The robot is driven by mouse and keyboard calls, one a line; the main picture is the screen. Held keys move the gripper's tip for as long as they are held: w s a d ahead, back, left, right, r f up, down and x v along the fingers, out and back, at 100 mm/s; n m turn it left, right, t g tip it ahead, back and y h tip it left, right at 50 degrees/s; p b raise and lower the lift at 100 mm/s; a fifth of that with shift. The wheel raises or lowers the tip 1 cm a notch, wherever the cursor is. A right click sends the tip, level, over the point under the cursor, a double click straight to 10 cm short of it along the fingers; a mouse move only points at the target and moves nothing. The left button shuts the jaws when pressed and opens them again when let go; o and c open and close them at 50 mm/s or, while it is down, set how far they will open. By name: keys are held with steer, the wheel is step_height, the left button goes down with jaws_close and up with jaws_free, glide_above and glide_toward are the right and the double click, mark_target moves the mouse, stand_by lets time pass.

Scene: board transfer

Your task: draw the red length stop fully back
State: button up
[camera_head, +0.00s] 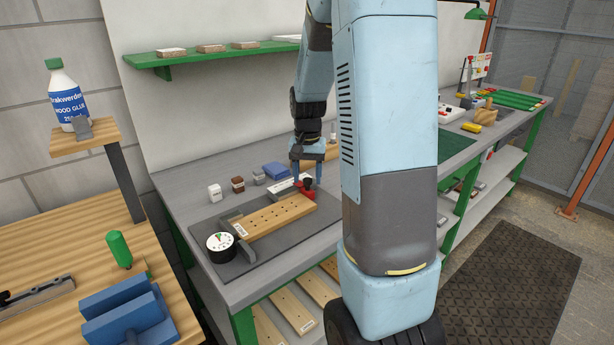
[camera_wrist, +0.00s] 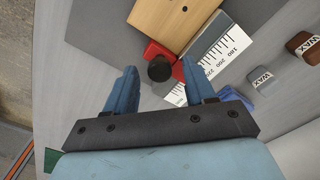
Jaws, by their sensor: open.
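The red length stop (camera_wrist: 155,52) has a black round knob (camera_wrist: 160,69) on it. In the wrist view it sits against the end of the drilled wooden board (camera_wrist: 172,20), beside the white scale (camera_wrist: 217,60). My gripper (camera_wrist: 153,78) is open, with one blue finger on each side of the knob and a gap to both. In the head view my gripper (camera_head: 307,168) is over the red stop (camera_head: 307,183) at the right end of the board (camera_head: 270,216). Whether the fingertips are down at the knob's height is hard to tell.
A round dial gauge (camera_head: 220,246) stands at the board's left end on the dark mat (camera_head: 270,250). Several small blocks (camera_head: 237,184) and a blue item (camera_head: 276,170) lie behind the board. A glue bottle (camera_head: 68,98) stands on a raised wooden shelf at left.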

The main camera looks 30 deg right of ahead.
steer(key=shift+f, duration=0.2)
jaws_close()
stand_by(0.5)
